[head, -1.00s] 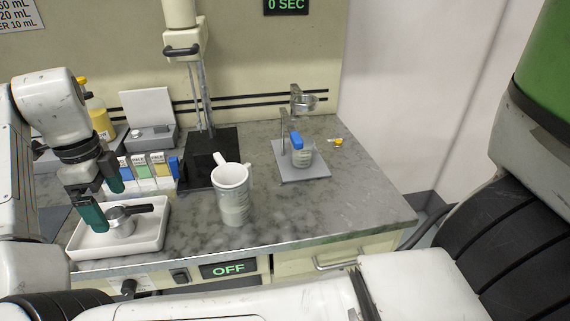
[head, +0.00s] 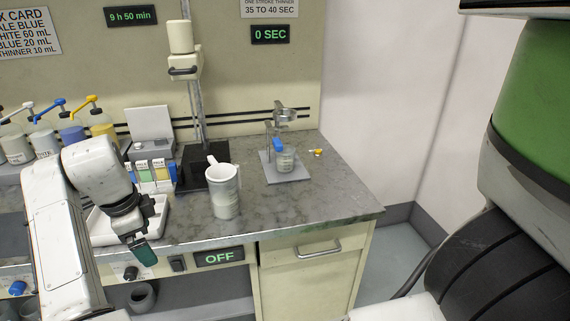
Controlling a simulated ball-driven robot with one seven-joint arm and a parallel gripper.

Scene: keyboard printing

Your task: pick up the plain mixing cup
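A pale grey, mottled cup (head: 225,198) stands upright on the bench near its front edge, in the middle of the head view. A white handle-like piece shows at its rim. A darker grey round vessel (head: 142,298) sits on the shelf below the bench. I cannot tell for sure which of them is the plain mixing cup. My gripper (head: 144,252) is at the bench's front edge, left of the mottled cup and above the shelf vessel, apart from both. Its teal fingers overlap in this view, so the gap between them is hidden.
A white tray (head: 98,228) lies behind my arm. A black-based stand (head: 196,176) rises behind the mottled cup. Pump bottles (head: 70,128) line the left. The bench's right front is clear.

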